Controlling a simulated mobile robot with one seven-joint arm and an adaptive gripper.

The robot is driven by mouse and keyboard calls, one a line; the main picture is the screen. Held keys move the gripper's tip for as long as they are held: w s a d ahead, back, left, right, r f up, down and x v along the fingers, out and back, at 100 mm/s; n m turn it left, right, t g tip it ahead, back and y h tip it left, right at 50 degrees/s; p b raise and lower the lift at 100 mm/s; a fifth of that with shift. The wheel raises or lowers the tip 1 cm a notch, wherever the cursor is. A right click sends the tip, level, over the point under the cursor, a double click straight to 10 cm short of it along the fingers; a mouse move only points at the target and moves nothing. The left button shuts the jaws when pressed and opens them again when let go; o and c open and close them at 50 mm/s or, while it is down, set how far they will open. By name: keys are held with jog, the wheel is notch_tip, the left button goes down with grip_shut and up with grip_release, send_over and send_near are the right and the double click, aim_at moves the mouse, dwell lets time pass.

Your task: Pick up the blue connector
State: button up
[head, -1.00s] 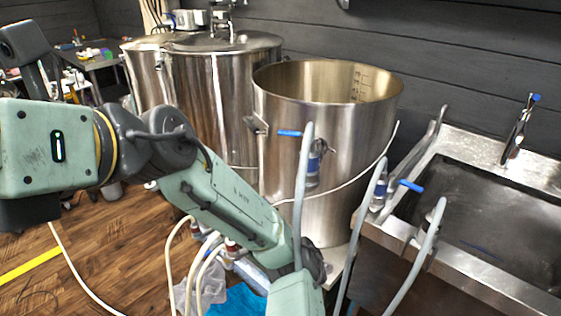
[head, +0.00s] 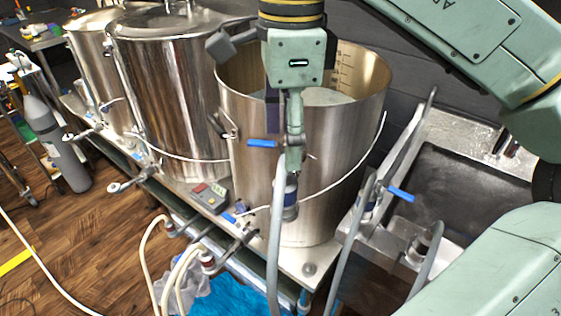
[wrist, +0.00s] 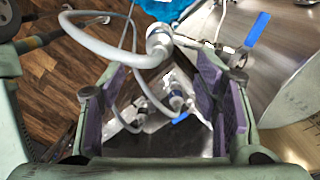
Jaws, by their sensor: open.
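A blue connector (head: 291,197) joins a grey hose (head: 276,245) near a blue-handled valve (head: 263,143) on the front of the nearest kettle. My gripper (head: 291,152) is just above this connector in the head view, pointing down, and its fingers are seen edge-on. In the wrist view my gripper (wrist: 165,88) is open, with purple pads apart and nothing held. A hose end with a metallic fitting (wrist: 158,40) lies near the upper edge there, beyond the pads.
The open steel kettle (head: 330,190) is close behind my gripper. The sink (head: 455,200) is at the right. Pale hoses (head: 175,270), a blue cloth (head: 230,297) and a small control box (head: 210,197) are around the low stand.

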aim_at(288, 183)
jog(key=shift+w+d+f, duration=0.1)
jog(key=shift+w+d, duration=0.1)
jog(key=shift+f, duration=0.4)
jog(key=f, duration=0.1)
jog(key=f+b, duration=0.2)
jog(key=f, duration=0.1)
jog(key=shift+s, duration=0.25)
notch_tip(288, 183, down, 6)
jog(key=b, duration=0.5)
jog(key=shift+a+b, duration=0.1)
jog(key=shift+b, duration=0.25)
jog(key=shift+r, duration=0.15)
jog(key=shift+c, duration=0.3)
grip_shut()
jog(key=shift+r, duration=0.15)
